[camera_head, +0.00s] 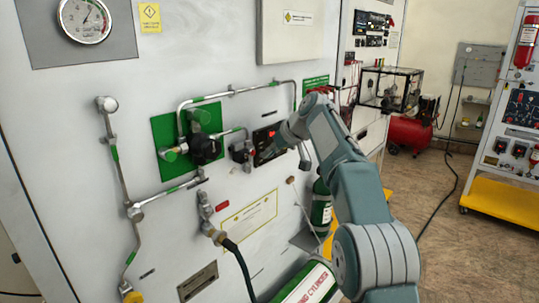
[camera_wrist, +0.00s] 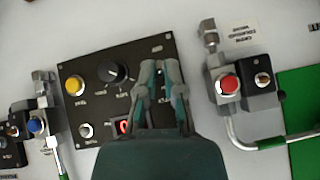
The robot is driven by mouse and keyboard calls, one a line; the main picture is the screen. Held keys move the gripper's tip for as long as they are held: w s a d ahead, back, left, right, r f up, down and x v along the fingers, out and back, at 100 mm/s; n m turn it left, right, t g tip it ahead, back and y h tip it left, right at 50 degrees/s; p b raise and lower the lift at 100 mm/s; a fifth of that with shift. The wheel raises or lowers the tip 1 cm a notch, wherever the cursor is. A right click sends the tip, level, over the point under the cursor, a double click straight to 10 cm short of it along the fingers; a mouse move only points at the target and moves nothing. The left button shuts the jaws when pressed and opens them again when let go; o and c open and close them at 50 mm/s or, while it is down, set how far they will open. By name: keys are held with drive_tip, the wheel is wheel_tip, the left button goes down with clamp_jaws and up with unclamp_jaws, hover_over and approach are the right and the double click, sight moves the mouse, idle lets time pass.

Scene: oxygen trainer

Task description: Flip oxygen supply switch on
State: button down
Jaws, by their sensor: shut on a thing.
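A black control panel (camera_wrist: 105,100) is on the pale wall board; in the head view the panel (camera_head: 262,158) is partly behind my arm. My gripper (camera_wrist: 161,66) is at the panel's upper right corner in the wrist view, its two fingers close together. It is shut on what appears to be the panel's oxygen supply switch, which the fingers mostly hide, so its position cannot be told. In the head view my gripper (camera_head: 279,142) is small and against the panel.
The panel also has a black knob (camera_wrist: 111,73), a yellow button (camera_wrist: 75,85), a silver control (camera_wrist: 86,130) and a partly covered red display (camera_wrist: 125,127). A valve block with a red button (camera_wrist: 228,85) stands close to the right. Metal pipes (camera_head: 118,155) and a green plate (camera_head: 160,130) stick out nearby.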

drive_tip(key=shift+w+r+h, duration=0.1)
drive_tip(key=shift+r+h, duration=0.05)
drive_tip(key=shift+h, duration=0.15)
idle(0.7)
drive_tip(key=c, duration=0.8)
unclamp_jaws()
drive_tip(key=shift+s+d+r, duration=0.35)
drive_tip(key=shift+s+d, duration=0.8)
drive_tip(key=shift+d, duration=0.85)
drive_tip(key=shift+s+d+r, duration=0.35)
drive_tip(key=shift+s+d, duration=0.8)
drive_tip(key=shift+d, duration=0.85)
drive_tip(key=shift+s+d+r, duration=0.35)
drive_tip(key=shift+s+d, duration=0.8)
drive_tip(key=shift+d, duration=0.85)
